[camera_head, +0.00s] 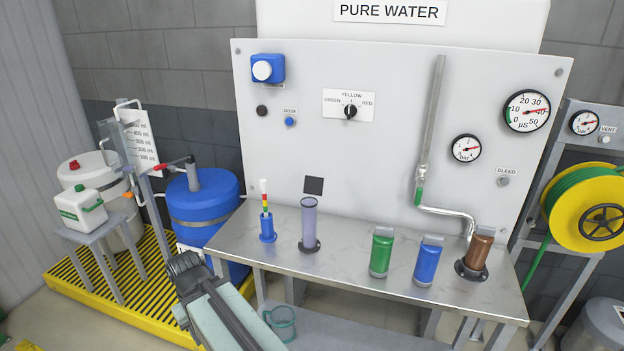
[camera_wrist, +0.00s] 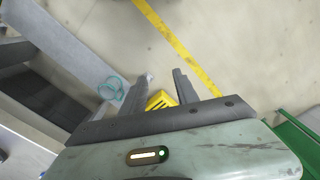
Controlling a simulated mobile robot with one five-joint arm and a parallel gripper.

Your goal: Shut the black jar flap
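A clear, purple-tinted jar (camera_head: 310,226) stands upright in a dark base on the metal bench (camera_head: 350,233). Its square black flap (camera_head: 313,185) stands raised at the jar's top, apart from the mouth and facing the front. My gripper (camera_head: 182,262) is in front of the bench's left end, to the left of the jar and lower in the picture. In the wrist view my gripper (camera_wrist: 163,78) has its two fingers spread with nothing between them. The jar and flap do not show in the wrist view.
A pipe (camera_head: 428,130) runs down the panel. A teal jug (camera_head: 281,323) is on the lower shelf.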

